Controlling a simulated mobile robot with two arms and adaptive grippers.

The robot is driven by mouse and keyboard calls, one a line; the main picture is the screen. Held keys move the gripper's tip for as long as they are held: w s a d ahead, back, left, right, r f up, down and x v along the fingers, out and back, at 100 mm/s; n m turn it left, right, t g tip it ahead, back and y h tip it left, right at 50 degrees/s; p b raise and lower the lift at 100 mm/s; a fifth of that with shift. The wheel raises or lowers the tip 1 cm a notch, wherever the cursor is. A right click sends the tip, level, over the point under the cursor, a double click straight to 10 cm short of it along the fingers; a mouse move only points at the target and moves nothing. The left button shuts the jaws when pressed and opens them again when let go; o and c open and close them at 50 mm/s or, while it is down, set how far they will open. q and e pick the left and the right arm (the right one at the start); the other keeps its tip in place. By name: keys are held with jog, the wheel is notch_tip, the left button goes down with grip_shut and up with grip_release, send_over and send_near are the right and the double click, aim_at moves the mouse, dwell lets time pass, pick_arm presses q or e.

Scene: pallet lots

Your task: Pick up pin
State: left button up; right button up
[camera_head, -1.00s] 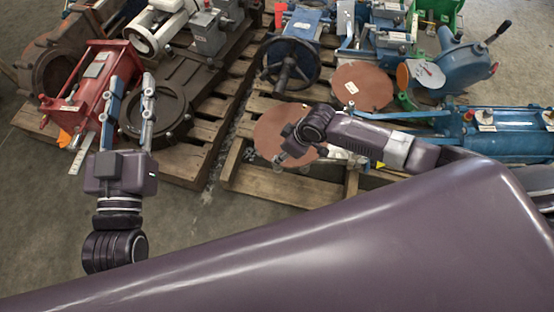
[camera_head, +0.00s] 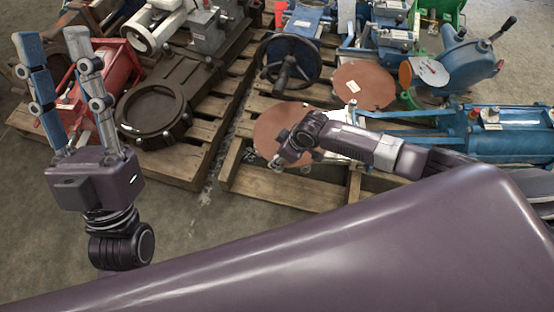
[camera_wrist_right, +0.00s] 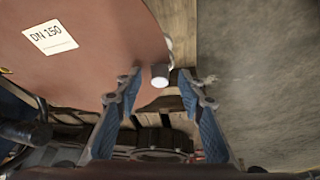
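A small pale cylinder, which may be the pin (camera_wrist_right: 159,75), shows in the right wrist view at the edge of a reddish-brown disc. It lies in line with the gap between the fingertips of my right gripper (camera_wrist_right: 161,82); I cannot tell its distance. That gripper is open, with blue-padded fingers apart. In the head view my right gripper (camera_head: 282,160) is over the front brown disc (camera_head: 268,128), and no pin can be made out there. My left gripper (camera_head: 52,38) is open and empty, fingers pointing up the picture, in front of the red machine.
Wooden pallets (camera_head: 232,170) carry a dark cast ring part (camera_head: 153,112), a black handwheel (camera_head: 288,62), another brown disc (camera_head: 364,86) and blue pumps (camera_head: 500,135). The disc in the wrist view has a DN 150 label (camera_wrist_right: 50,37).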

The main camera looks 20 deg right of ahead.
jog(key=shift+c, duration=0.4)
grip_shut()
